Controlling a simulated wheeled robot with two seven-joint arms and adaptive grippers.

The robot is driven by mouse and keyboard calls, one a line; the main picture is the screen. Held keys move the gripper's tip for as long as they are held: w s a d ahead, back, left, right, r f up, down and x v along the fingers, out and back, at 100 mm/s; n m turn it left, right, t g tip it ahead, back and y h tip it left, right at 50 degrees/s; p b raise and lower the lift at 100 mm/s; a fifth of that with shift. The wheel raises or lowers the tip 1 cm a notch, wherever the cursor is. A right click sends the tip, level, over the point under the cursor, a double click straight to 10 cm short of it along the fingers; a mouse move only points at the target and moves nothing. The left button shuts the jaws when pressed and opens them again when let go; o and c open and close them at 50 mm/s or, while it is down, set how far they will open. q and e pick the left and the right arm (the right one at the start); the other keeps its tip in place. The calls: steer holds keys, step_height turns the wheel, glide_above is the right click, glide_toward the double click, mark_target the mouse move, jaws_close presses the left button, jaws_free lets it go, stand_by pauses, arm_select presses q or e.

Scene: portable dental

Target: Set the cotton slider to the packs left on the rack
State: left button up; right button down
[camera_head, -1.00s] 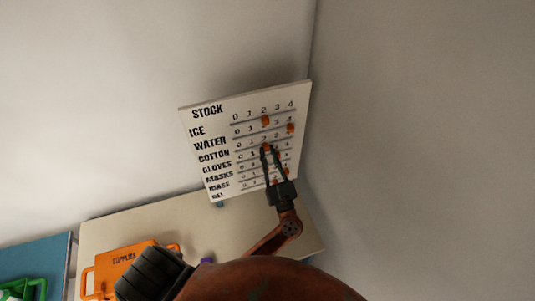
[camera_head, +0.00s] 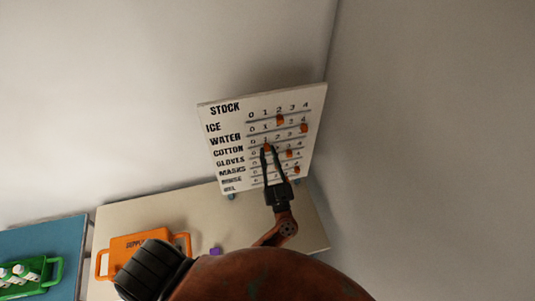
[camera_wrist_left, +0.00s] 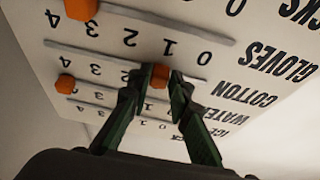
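A white stock board (camera_head: 222,125) stands tilted, with numbered rows and orange sliders. The cotton slider (camera_head: 267,147) sits about under the 1 of the COTTON row. My left gripper (camera_head: 270,149) reaches up to the board with its fingertips on either side of this slider. In the left wrist view, where the board shows upside down, the cotton slider (camera_wrist_left: 161,74) fills the narrow gap between the fingertips (camera_wrist_left: 163,82), which hide part of it and the number beside it. My right gripper is not in view.
Other orange sliders sit close by: ice (camera_head: 280,120) near 2, water (camera_head: 304,128) near 4, and gloves (camera_head: 289,154). The beige table (camera_head: 200,210) holds an orange supplies case (camera_head: 125,245) and a small purple object (camera_head: 215,251). A green tray (camera_head: 48,270) with white items is at left.

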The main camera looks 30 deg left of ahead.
arm_select(q)
steer(key=o, duration=0.3)
steer(key=shift+o, duration=0.2)
steer(key=v, duration=1.2)
steer(key=shift+f, duration=0.1)
